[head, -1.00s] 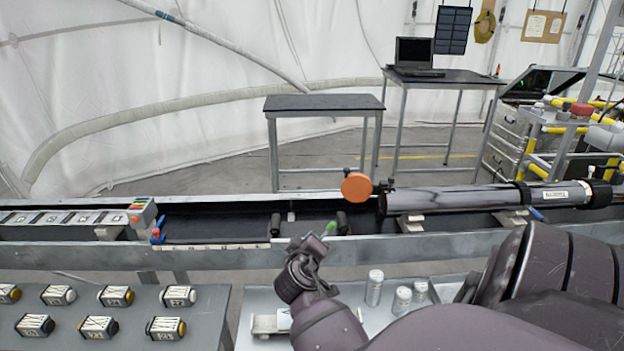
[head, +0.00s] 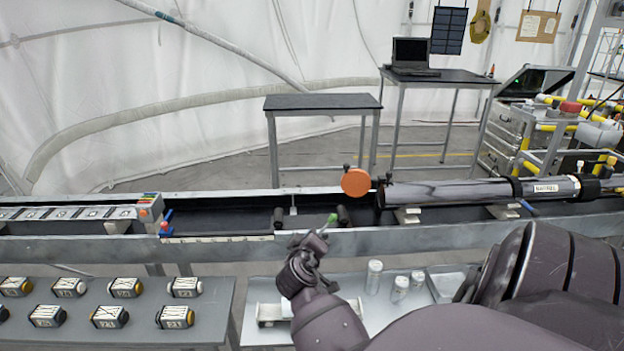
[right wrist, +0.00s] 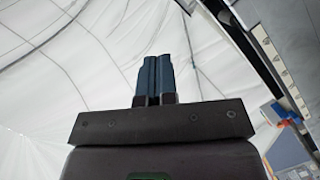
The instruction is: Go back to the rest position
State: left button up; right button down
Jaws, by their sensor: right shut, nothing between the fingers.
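My right gripper (head: 312,240) is in the lower middle of the head view, raised in front of the long metal trough (head: 420,241). Its arm comes in from the lower right. In the right wrist view its two dark blue fingers (right wrist: 155,76) are together, with nothing between them and white tent fabric behind. My left gripper is in neither view.
A grey table (head: 215,310) with several labelled blocks is at lower left. A light tray table (head: 350,290) with white cylinders lies beneath my right gripper. A dark tube with an orange cap (head: 356,181) rests along the trough.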

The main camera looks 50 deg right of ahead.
jog(key=shift+w, duration=0.1)
dwell(0.4)
jog(key=w+a+f+n+t+y, duration=0.1)
jog(key=w+a+f+t+y, duration=0.2)
jog(key=a, duration=0.4)
jog(key=a+f+n+t+y, duration=0.1)
jog(key=a+n+t+y, duration=0.1)
jog(key=a+t+y, duration=0.35)
jog(key=s+a+f+g+y, duration=0.2)
jog(key=s+a+f, duration=0.3)
jog(key=s, duration=0.3)
jog(key=s+a+f+g+y, duration=0.2)
jog(key=s+a+f, duration=0.4)
jog(key=s, duration=0.3)
jog(key=shift+a+f+y, duration=0.15)
jog(key=shift+f+y, duration=0.5)
jog(key=shift+f, duration=0.05)
